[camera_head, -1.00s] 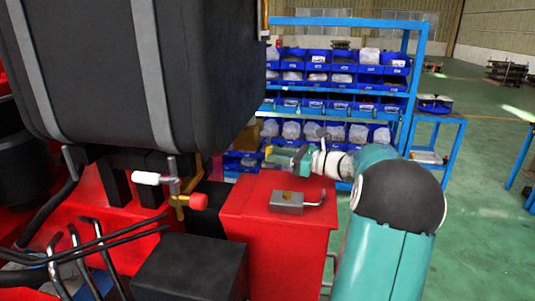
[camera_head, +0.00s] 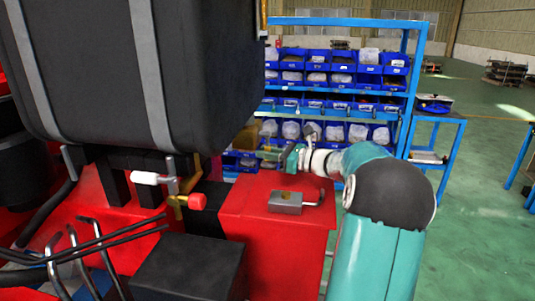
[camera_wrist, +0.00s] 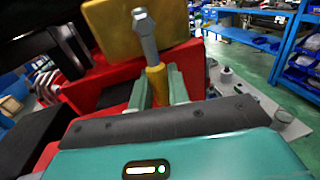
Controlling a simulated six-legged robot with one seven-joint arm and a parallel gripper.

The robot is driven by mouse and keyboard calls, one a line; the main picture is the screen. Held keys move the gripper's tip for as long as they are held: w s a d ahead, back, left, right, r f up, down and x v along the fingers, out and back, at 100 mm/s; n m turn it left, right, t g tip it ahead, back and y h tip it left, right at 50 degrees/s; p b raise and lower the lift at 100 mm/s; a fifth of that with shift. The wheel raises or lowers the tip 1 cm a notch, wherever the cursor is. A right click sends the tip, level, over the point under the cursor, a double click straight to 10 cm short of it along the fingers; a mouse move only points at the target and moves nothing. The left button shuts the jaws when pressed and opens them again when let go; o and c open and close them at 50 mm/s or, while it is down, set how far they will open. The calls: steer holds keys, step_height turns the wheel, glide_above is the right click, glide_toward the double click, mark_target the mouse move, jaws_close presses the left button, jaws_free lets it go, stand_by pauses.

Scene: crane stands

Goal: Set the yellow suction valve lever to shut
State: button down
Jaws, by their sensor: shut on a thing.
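The yellow lever (camera_wrist: 156,84) stands between the two green fingers of my gripper (camera_wrist: 157,88) in the wrist view. My gripper is shut on it. A grey metal rod with a hexagonal head (camera_wrist: 145,32) rises above the yellow piece, in front of a yellow block (camera_wrist: 110,30). In the head view my gripper (camera_head: 275,153) reaches left, behind the red box. The lever is too small and covered there to make out its angle.
A red box (camera_head: 265,240) with a grey padlock-like block (camera_head: 285,202) stands below my arm. A large black tank (camera_head: 110,70) overhangs the left. Blue shelving (camera_head: 415,75) stands behind.

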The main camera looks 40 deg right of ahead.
steer(key=shift+s+a+r+m+g, duration=0.1)
steer(key=shift+s+a+m+g, duration=0.15)
steer(key=shift+m, duration=0.45)
steer(key=shift+s+a+r+m, duration=0.1)
steer(key=shift+s+a+m, duration=0.2)
steer(key=shift+m, duration=0.4)
steer(key=shift+s+a+m+g, duration=0.15)
steer(key=shift+a+m, duration=0.2)
steer(key=shift+m, duration=0.35)
steer(key=c, duration=1.4)
jaws_free()
steer(key=v, duration=1.3)
steer(key=shift+s+d+r, duration=0.15)
steer(key=shift+s+d, duration=0.1)
steer(key=shift+s, duration=0.05)
